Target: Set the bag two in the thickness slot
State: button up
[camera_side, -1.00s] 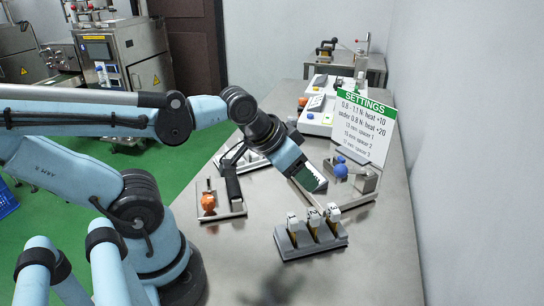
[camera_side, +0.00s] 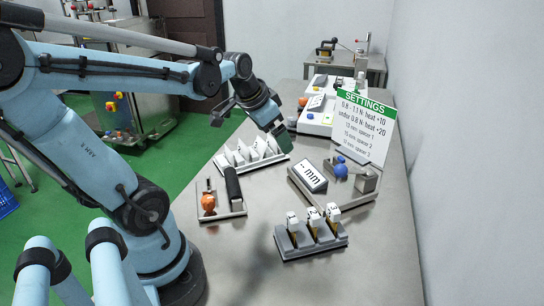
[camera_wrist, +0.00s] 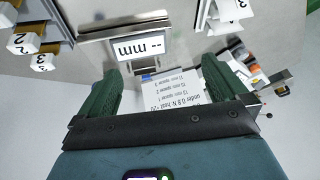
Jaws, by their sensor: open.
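White pointed tea bags (camera_side: 248,151) stand in a row in a long metal rack (camera_side: 262,165) at the table's left side. Part of this row shows at the top right of the wrist view, one bag (camera_wrist: 231,10) bearing a 3. I cannot tell which is bag two. The thickness gauge has a display (camera_side: 311,177) reading "-- mm", beside a blue knob (camera_side: 341,168) and a grey block (camera_side: 367,179). Its display (camera_wrist: 138,49) is upside down in the wrist view. No bag is visible at the gauge. My gripper (camera_side: 286,140) is open and empty (camera_wrist: 160,68), above the rack's far right end.
A holder (camera_side: 315,246) with numbered blocks stands at the front. A small device with an orange knob (camera_side: 208,202) is at the left. The settings sign (camera_side: 366,125) stands behind the gauge, near white machines (camera_side: 318,122). The front right table is clear.

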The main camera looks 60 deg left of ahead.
jog(key=g, duration=0.1)
send_near(244, 143)
jog(key=d+r, duration=0.1)
jog(key=r, duration=0.1)
jog(key=shift+y, duration=0.3)
jog(key=x, duration=0.7)
jog(key=shift+s+a, duration=0.15)
jog(key=shift+s+x, duration=0.15)
jog(key=shift+x, duration=1.2)
jog(key=shift+s+x, duration=0.2)
jog(key=shift+x, duration=1.1)
jog(key=shift+f, duration=0.15)
jog(key=shift+c, duration=0.3)
jog(key=c, duration=1.1)
